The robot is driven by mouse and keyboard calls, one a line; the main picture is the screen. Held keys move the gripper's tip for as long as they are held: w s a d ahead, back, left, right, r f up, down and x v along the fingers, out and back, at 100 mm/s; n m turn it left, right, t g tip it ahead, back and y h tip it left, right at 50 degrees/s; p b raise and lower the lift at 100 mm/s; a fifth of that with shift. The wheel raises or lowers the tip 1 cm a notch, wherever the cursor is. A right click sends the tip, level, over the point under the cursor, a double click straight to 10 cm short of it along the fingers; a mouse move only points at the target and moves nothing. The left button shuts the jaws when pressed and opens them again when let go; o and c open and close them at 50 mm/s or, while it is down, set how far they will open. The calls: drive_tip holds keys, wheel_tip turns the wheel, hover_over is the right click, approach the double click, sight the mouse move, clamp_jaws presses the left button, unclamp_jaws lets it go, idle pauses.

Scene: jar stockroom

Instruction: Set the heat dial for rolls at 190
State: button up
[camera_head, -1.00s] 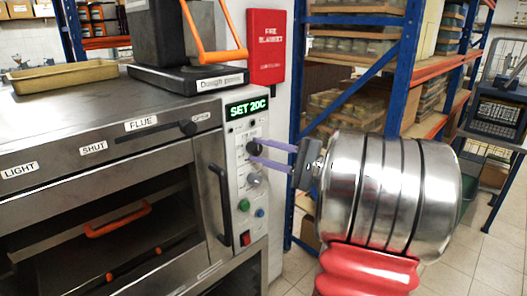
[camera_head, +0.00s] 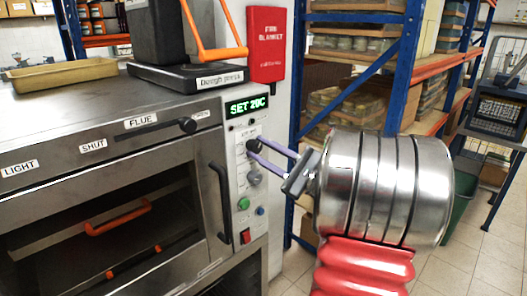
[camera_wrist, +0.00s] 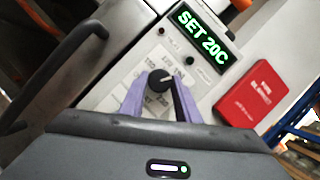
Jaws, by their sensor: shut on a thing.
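The oven's control panel (camera_head: 246,190) is the narrow light strip to the right of the oven door. Its green display (camera_head: 246,105) reads SET 20C and also shows in the wrist view (camera_wrist: 203,36). The black heat dial (camera_wrist: 159,81) sits below the display, with a pale pointer mark and printed numbers around it, too small to read surely. My gripper (camera_head: 254,150) has its purple fingers on either side of the dial, shut on it. In the wrist view the fingers (camera_wrist: 157,98) flank the dial, and the picture is tilted.
A grey knob (camera_head: 254,177), a green button (camera_head: 243,205) and a red switch (camera_head: 246,236) lie below the dial. The black oven door handle (camera_head: 220,202) stands out just left. A red fire blanket box (camera_head: 267,45) hangs behind. Blue-framed shelving (camera_head: 398,90) stands to the right.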

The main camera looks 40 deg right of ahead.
drive_tip(key=shift+f, duration=0.25)
drive_tip(key=o, duration=1)
drive_tip(key=shift+r, duration=0.15)
drive_tip(key=v, duration=1.3)
drive_tip(key=shift+s+d, duration=0.15)
drive_tip(key=shift+s, duration=0.2)
drive_tip(key=shift+o, duration=0.2)
